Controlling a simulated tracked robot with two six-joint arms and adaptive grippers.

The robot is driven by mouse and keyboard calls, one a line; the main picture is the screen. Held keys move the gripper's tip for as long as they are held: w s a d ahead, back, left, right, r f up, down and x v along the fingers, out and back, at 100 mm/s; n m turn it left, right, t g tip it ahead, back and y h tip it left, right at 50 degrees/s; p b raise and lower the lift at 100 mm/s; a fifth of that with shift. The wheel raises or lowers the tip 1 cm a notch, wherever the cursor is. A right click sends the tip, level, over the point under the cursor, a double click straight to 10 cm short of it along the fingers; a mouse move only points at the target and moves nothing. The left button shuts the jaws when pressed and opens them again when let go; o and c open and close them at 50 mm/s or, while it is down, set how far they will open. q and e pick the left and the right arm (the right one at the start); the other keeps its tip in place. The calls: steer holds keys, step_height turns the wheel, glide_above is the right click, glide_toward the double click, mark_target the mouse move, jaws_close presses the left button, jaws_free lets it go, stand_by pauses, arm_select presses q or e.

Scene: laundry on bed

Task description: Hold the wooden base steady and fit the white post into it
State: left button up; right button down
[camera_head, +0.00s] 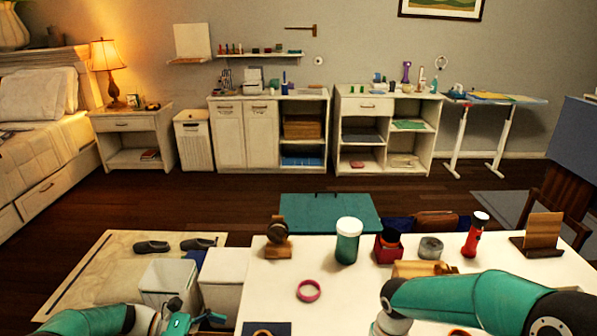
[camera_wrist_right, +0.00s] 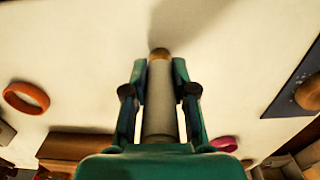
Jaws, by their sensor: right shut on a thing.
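My right gripper (camera_wrist_right: 160,95) is shut on the white post (camera_wrist_right: 160,105), which lies lengthwise between its fingers in the right wrist view. The post has a brown, wood-coloured tip (camera_wrist_right: 159,54) that sticks out past the fingers, over the white table. A round brown piece, possibly the wooden base (camera_wrist_right: 307,92), sits on a dark blue mat (camera_wrist_right: 285,98), apart from the post. In the head view only part of it (camera_head: 262,332) shows at the bottom edge. My left gripper (camera_head: 190,322) is left of the table; its finger opening is unclear. The right gripper is outside the head view.
The white table (camera_head: 270,290) holds a pink ring (camera_head: 308,290), a green jar (camera_head: 348,242), a wooden stand (camera_head: 278,248), a red box (camera_head: 387,250), a grey tin (camera_head: 430,247) and a red torch (camera_head: 474,236). White bins (camera_head: 222,275) stand left of it.

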arm_select(q)
steer(key=p+x, duration=0.1)
steer(key=x, duration=0.5)
steer(key=shift+d+r+p, duration=0.1)
steer(key=shift+d+p, duration=0.05)
steer(key=shift+p, duration=0.2)
arm_select(e)
steer(key=shift+d+r, duration=0.1)
steer(key=shift+r, duration=0.8)
arm_select(q)
steer(key=b+x, duration=0.1)
steer(key=x, duration=0.2)
arm_select(e)
steer(key=shift+f, duration=0.6)
arm_select(q)
steer(key=shift+d+f, duration=0.25)
steer(key=shift+d, duration=0.1)
arm_select(e)
steer(key=shift+s, duration=0.1)
arm_select(q)
steer(key=shift+c, duration=0.2)
steer(key=c, duration=0.6)
